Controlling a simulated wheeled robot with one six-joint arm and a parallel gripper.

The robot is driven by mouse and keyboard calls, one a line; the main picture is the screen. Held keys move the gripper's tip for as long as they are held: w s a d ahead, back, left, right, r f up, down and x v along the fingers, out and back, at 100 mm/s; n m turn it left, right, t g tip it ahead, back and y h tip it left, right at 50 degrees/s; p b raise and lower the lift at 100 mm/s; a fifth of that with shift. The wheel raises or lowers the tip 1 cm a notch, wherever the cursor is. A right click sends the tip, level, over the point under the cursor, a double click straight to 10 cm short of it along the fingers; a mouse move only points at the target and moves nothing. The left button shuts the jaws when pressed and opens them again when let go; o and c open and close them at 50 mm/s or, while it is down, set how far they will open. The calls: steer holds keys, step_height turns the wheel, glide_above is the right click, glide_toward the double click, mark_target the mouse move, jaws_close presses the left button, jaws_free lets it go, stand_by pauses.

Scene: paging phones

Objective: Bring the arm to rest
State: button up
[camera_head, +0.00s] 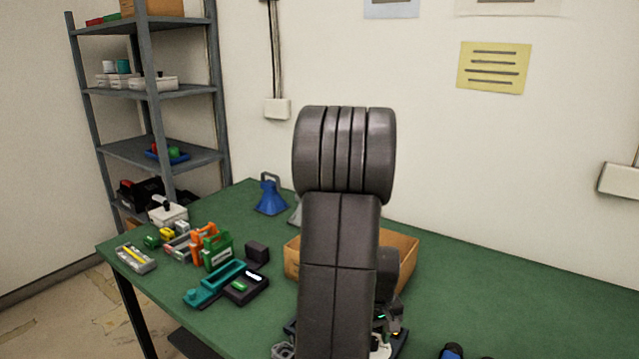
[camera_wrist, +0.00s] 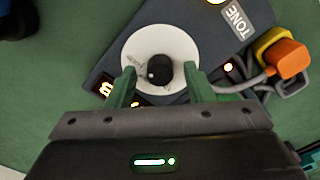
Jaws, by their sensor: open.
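In the wrist view my gripper (camera_wrist: 160,92) is open. Its two green fingers stand apart on either side of a small black knob (camera_wrist: 159,70) at the middle of a white round dial (camera_wrist: 178,43). No contact with the knob can be made out. The dial sits on a dark box (camera_wrist: 205,18) marked "TONE" with several lit lamps. In the head view my arm (camera_head: 340,240) rises in front of the bench and hides most of that spot; my gripper's fingers are hidden there.
An orange and yellow plug (camera_wrist: 283,58) with a grey cable lies right of the dial. On the green bench (camera_head: 500,285) stand a cardboard box (camera_head: 403,252) behind my arm, a teal device (camera_head: 215,285), a blue funnel-shaped thing (camera_head: 270,198) and several small parts. A grey shelf (camera_head: 150,90) stands at left.

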steer(key=shift+n, duration=1.6)
